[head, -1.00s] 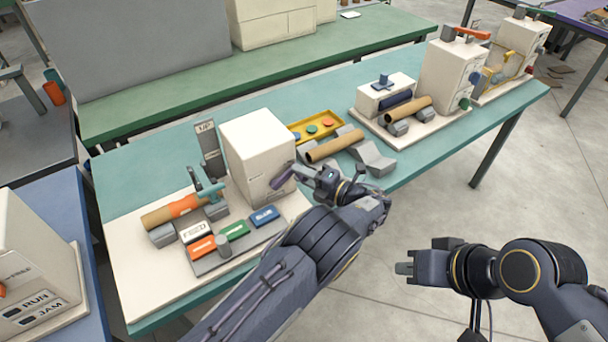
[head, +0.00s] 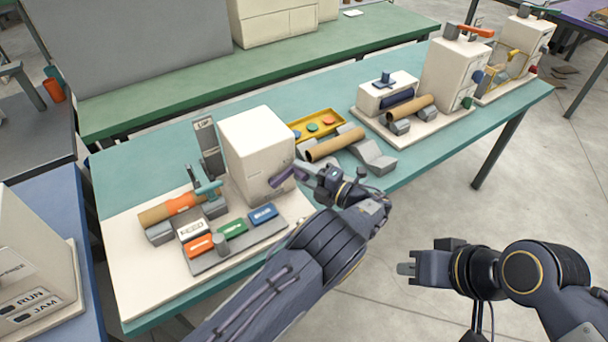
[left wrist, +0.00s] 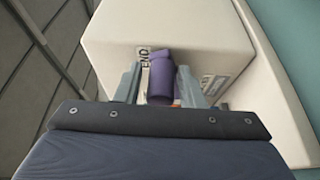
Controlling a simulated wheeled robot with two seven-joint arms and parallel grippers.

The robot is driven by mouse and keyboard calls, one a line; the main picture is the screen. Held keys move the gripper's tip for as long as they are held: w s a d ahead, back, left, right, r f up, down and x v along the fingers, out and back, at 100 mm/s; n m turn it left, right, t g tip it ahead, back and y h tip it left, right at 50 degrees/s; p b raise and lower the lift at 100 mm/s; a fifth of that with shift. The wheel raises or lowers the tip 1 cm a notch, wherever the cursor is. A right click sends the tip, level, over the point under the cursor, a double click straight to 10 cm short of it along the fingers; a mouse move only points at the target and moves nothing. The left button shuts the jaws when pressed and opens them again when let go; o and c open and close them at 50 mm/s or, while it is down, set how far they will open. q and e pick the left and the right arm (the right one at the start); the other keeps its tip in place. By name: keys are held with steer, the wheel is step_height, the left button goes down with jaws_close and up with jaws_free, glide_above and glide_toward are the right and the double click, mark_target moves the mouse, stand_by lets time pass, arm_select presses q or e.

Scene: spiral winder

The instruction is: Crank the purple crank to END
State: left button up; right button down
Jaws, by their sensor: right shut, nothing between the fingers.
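The purple crank (head: 283,177) is on the front of the cream winder box (head: 250,135). My left gripper (head: 304,172) is at the crank. In the left wrist view the purple handle (left wrist: 160,82) lies between the two fingers of the left gripper (left wrist: 160,88), with a narrow gap visible beside it, so the jaws look open around it. The END label (left wrist: 144,62) shows just left of the handle. The crank's hub is hidden in the left wrist view. My right gripper (head: 407,269) is shut and empty, out over the floor beyond the table edge.
The teal table's (head: 160,322) front edge runs below my left arm.

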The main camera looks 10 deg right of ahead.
arm_select(q)
steer(key=shift+o, duration=0.5)
steer(key=shift+w+a+f, duration=0.1)
steer(key=shift+a+f, duration=0.05)
steer(key=shift+s+d+f, duration=0.15)
steer(key=shift+s+d, duration=0.2)
steer(key=b+v, duration=0.2)
steer(key=v, duration=0.5)
